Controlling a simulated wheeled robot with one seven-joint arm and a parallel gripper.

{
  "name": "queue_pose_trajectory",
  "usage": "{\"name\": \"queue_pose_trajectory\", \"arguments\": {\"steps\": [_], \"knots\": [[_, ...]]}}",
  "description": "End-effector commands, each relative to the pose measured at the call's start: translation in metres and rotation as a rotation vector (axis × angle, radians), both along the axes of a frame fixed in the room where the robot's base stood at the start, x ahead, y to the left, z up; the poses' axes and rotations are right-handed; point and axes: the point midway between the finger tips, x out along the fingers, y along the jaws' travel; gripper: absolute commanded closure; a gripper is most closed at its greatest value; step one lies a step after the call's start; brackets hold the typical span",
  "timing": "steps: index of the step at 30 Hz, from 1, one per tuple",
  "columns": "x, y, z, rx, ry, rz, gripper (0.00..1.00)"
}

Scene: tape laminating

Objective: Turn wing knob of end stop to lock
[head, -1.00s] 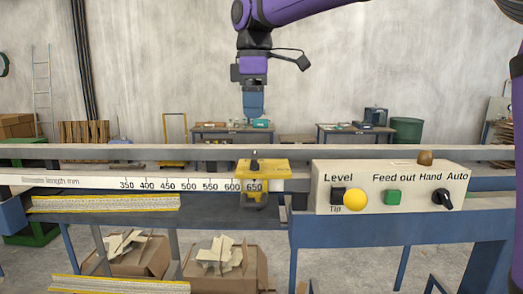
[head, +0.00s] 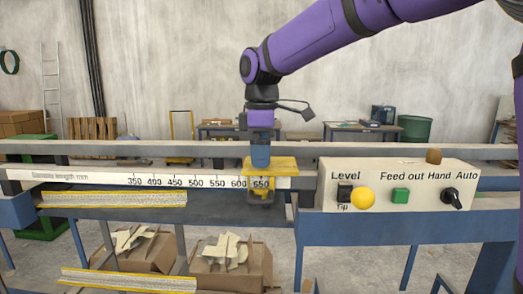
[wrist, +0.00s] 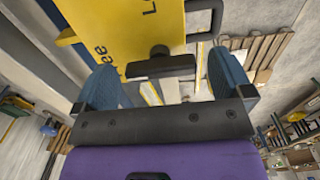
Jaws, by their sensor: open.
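The yellow end stop (head: 271,165) sits on the white length rail near the 650 mark. It also shows in the wrist view (wrist: 125,30). Its dark wing knob (wrist: 160,64) shows in the wrist view between my finger pads. In the head view the knob is hidden behind my gripper. My gripper (head: 261,160) points down over the end stop, its blue fingers (wrist: 107,88) open on either side of the knob. I cannot tell whether either finger touches the knob.
The control box (head: 400,183) with a yellow button, green button and black switch stands right of the end stop. The length rail (head: 100,181) runs left. Cardboard boxes with scraps (head: 232,270) are below.

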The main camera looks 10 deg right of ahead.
Motion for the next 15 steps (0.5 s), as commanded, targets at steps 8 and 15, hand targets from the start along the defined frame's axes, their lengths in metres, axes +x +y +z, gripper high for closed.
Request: {"name": "queue_pose_trajectory", "arguments": {"steps": [8,15], "knots": [[0.0000,0.0001,0.0000,0.000,0.000,0.000,0.23],[0.0000,0.0001,0.0001,0.000,0.000,-0.001,0.52]]}}
